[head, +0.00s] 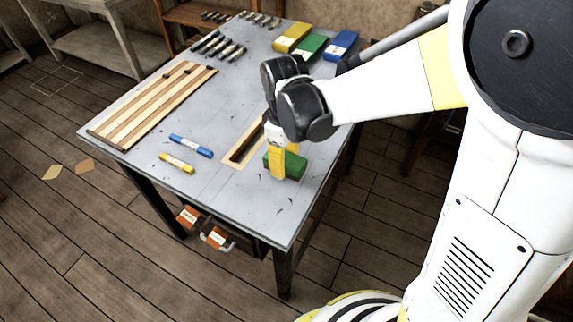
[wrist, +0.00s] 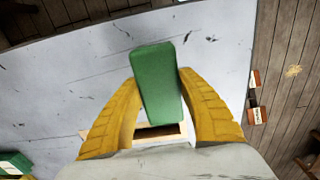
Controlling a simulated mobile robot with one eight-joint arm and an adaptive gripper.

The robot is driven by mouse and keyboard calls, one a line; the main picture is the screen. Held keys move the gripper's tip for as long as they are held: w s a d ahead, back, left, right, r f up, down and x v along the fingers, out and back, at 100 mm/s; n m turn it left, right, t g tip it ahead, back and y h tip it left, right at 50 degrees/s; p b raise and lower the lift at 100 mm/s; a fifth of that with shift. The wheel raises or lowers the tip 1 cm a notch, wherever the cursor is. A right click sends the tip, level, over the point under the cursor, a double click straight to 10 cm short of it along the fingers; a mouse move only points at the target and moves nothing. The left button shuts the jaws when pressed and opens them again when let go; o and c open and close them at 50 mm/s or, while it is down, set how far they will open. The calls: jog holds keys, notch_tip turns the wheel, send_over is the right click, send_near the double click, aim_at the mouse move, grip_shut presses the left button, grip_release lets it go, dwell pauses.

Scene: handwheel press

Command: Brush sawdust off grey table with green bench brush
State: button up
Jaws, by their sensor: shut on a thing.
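The green bench brush (head: 294,166) is a green block over the near right part of the grey table (head: 215,190). My gripper (head: 279,168) is shut on it, pointing down. In the wrist view the green brush (wrist: 158,85) sits between both yellow fingers of my gripper (wrist: 160,95), slightly tilted. Its underside is hidden, so I cannot tell whether it touches the table. The grey top shows several small dark marks. I cannot make out clear sawdust on it.
A wooden frame (head: 236,156) lies just left of the brush. Blue (head: 190,146) and yellow (head: 177,163) markers and a striped board (head: 150,105) lie further left. Yellow, green and blue boxes (head: 313,46) stand at the back. Tan pieces (head: 52,172) lie on the floor.

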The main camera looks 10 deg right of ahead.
jog(key=shift+r+p, duration=1.2)
jog(key=shift+r, duration=0.75)
jog(key=shift+d, duration=0.15)
